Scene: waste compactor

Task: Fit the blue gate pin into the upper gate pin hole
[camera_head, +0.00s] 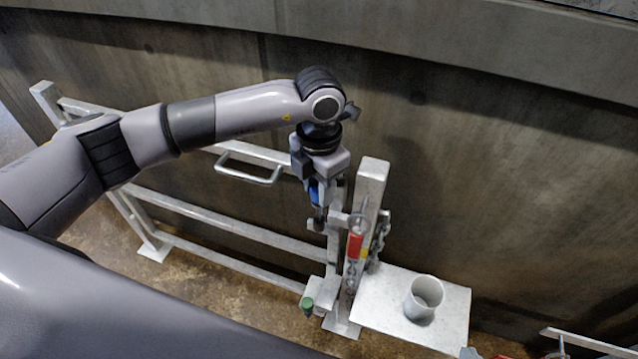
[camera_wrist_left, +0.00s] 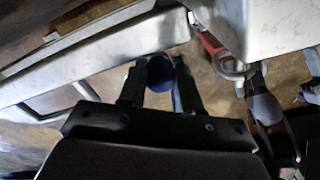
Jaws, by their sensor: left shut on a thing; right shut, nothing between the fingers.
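My left gripper (camera_head: 320,198) reaches down from above beside the top of the gate post. It is shut on the blue gate pin (camera_head: 314,193), whose rounded blue end (camera_wrist_left: 160,72) shows between the fingers in the left wrist view. The pin is largely covered by the fingers. Below the gripper is a light upper bracket (camera_head: 316,226) next to the post (camera_head: 372,190); the upper hole itself is hidden, and I cannot tell whether the pin touches it. A green pin (camera_head: 307,304) is at the lower bracket (camera_head: 321,291). My right gripper is not in view.
A chain and a red and yellow tag (camera_head: 354,247) hang on the post, close right of the gripper. A white shelf (camera_head: 378,318) carries a white cup (camera_head: 427,294). The gate's rails (camera_head: 240,237) run left, with a handle (camera_head: 247,178). A concrete wall (camera_head: 470,180) stands behind.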

